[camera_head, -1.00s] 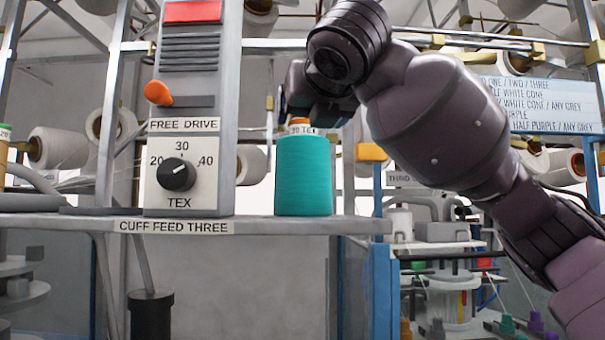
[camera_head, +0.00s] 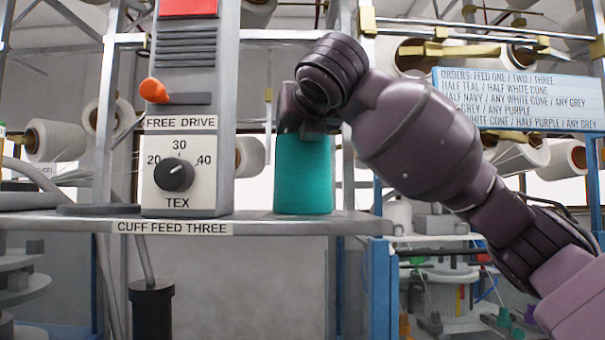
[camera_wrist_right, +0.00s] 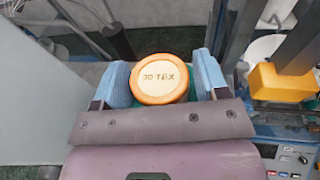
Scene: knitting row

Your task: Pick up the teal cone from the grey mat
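The teal cone (camera_head: 303,180) stands upright on the grey shelf (camera_head: 270,226), to the right of the feed panel. Its orange cap, marked 30 TEX, shows in the right wrist view (camera_wrist_right: 159,80). My right gripper (camera_wrist_right: 162,82) points down over the cone, its blue-padded fingers on either side of the cap. The hand hides the cap in the head view. I cannot make out a separate grey mat under the cone. My left gripper is not in view.
The feed panel (camera_head: 180,130) with a dial and an orange lever (camera_head: 154,91) stands close left of the cone. A yellow block (camera_wrist_right: 283,82) on a post is to the right in the wrist view. White cones on a rack fill the background.

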